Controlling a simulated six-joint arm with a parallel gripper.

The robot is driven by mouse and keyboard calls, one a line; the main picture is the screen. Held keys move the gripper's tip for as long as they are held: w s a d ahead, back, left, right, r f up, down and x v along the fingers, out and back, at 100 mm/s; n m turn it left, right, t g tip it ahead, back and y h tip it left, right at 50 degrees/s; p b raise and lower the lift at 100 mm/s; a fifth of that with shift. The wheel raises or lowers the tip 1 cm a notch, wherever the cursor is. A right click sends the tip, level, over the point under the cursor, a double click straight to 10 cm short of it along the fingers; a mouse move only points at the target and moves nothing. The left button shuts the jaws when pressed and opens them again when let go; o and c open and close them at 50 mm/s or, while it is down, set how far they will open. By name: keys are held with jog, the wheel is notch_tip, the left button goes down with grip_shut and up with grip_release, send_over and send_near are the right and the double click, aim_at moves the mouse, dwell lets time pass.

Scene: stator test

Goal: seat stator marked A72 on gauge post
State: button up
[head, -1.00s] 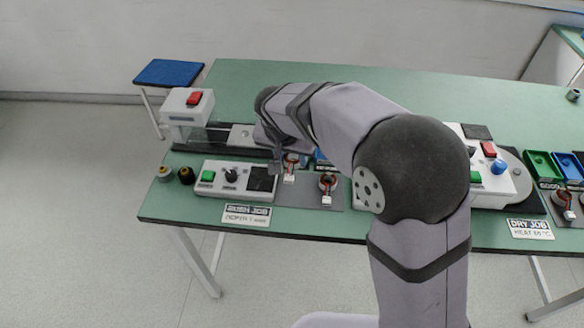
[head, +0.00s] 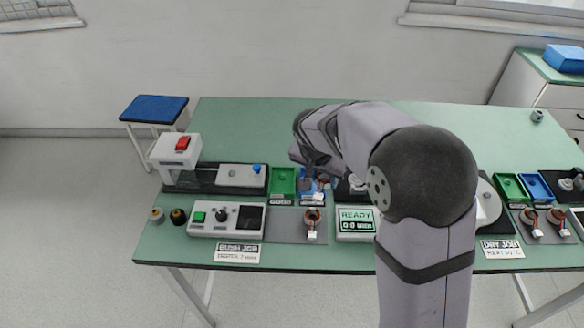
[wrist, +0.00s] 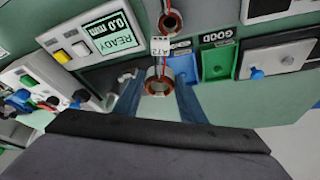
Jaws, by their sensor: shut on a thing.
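My gripper (head: 313,182) is shut on a copper-wound stator (wrist: 158,82). It holds the stator above the table, over the blue bin area in the head view. The stator's white tag (wrist: 160,46) appears to read A72, in small print. The held stator also shows partly in the head view (head: 321,183). The gauge display (head: 356,220) reads READY and about 0.0 mm; it also shows in the wrist view (wrist: 103,38). The gauge's metal fixture (head: 357,184) is behind the display, partly hidden by my arm. I cannot make out the post clearly.
A second stator (head: 312,216) lies on the grey mat (head: 283,228). A green bin (head: 283,180) labelled GOOD stands left of the blue bin (wrist: 186,66). A push-button box (head: 226,217) and a press with a red button (head: 182,143) are further left.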

jog(key=w+d+f+m+h+p, duration=0.1)
jog(key=d+f+m+p, duration=0.2)
jog(key=d+p, duration=0.85)
jog(key=w+r+n+y+b, duration=0.1)
jog(key=w+n+y+b, duration=0.1)
jog(key=w+n, duration=0.4)
jog(key=w, duration=0.4)
jog(key=shift+d+r+t, duration=0.2)
jog(key=shift+r+t, duration=0.1)
jog(key=shift+f, duration=0.1)
jog(key=shift+f+b, duration=1.7)
jog(key=shift+f, duration=0.6)
jog(key=shift+f, duration=0.2)
